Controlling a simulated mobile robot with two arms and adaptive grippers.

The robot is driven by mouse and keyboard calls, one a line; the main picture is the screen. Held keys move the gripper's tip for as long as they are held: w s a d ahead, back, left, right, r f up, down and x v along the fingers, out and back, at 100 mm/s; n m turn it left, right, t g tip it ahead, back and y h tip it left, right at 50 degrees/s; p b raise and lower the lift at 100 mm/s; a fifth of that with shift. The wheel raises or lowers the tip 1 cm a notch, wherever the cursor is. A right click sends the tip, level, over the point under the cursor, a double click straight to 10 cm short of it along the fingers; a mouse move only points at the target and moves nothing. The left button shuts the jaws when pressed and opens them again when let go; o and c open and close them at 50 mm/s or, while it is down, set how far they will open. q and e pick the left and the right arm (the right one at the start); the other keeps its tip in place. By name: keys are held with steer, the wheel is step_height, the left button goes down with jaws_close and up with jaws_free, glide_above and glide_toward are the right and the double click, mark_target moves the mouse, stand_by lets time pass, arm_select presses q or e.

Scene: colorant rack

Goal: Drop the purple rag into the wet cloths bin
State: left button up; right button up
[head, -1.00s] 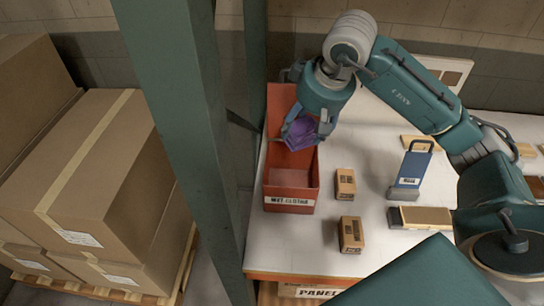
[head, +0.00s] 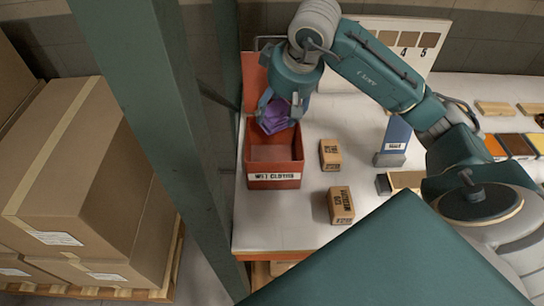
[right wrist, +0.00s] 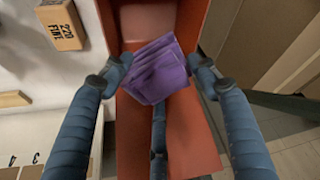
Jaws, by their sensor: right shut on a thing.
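The purple rag (head: 273,117) is crumpled and held in my right gripper (head: 279,108) at the back half of the red bin labelled wet cloths (head: 274,184). In the right wrist view the rag (right wrist: 158,72) sits between the fingers of my right gripper (right wrist: 157,66), with the red bin (right wrist: 192,135) behind it. The gripper is shut on the rag. Whether the rag touches the bin inside cannot be told. The front part of the bin floor is empty. My left gripper is not in view.
A green post (head: 155,130) stands left of the bin. Cardboard boxes (head: 90,185) are stacked at the left.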

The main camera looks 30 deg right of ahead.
steer(key=o, duration=1.2)
steer(key=shift+r, duration=0.15)
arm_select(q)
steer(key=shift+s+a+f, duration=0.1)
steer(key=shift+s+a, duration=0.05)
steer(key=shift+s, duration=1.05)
arm_select(e)
steer(key=v, duration=1.1)
steer(key=shift+s+r, duration=0.25)
steer(key=shift+r, duration=0.1)
